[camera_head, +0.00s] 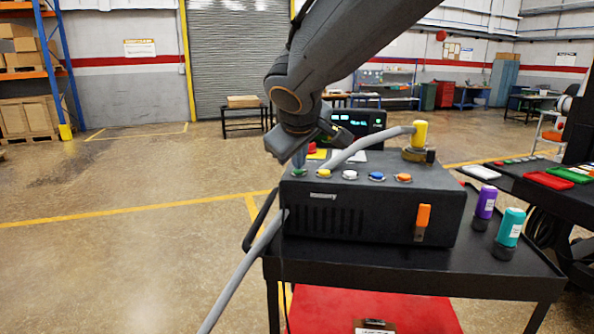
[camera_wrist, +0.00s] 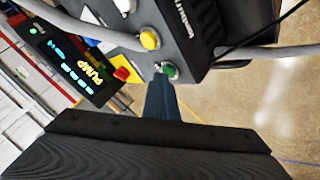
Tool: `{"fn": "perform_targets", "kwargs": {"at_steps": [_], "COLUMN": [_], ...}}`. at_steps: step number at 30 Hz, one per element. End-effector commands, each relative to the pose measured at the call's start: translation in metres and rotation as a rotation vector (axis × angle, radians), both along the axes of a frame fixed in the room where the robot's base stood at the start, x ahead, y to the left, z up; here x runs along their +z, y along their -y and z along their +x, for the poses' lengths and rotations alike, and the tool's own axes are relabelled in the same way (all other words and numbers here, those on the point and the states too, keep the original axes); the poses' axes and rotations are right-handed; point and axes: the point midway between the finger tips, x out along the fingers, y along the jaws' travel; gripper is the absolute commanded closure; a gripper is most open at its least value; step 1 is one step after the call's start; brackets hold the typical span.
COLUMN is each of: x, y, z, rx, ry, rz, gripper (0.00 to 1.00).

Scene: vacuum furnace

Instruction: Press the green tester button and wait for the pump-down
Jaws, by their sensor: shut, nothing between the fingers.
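The black tester box (camera_head: 375,205) stands on a dark cart, with a row of buttons along its front top edge. The green button (camera_head: 298,173) is at the left end of the row, and it also shows in the wrist view (camera_wrist: 170,71). My gripper (camera_head: 299,160) is shut and empty, pointing down with its fingertips at the green button. In the wrist view the fingertips (camera_wrist: 160,82) end right beside the green cap; I cannot tell whether they press it. The display (camera_wrist: 76,66) is lit and reads "PUMP" with a row of blue bars.
Yellow (camera_head: 324,174), white (camera_head: 350,175), blue (camera_head: 376,177) and orange (camera_head: 403,178) buttons share the row. A red button (camera_wrist: 122,74) sits near the display. A grey hose (camera_head: 365,145) arches to a yellow fitting (camera_head: 420,134). Purple (camera_head: 486,201) and teal (camera_head: 510,226) bottles stand at right.

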Motion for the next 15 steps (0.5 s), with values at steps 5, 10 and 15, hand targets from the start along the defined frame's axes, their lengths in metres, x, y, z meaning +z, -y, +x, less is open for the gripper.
{"fn": "perform_targets", "kwargs": {"at_steps": [5, 10, 15], "x": [0.006, 0.014, 0.015], "y": [0.000, 0.000, 0.000], "z": [0.000, 0.000, 0.000], "rx": [-0.001, -0.001, -0.001], "ry": [-0.001, -0.001, -0.001], "rz": [0.000, 0.000, 0.000], "gripper": [1.00, 1.00, 1.00]}}
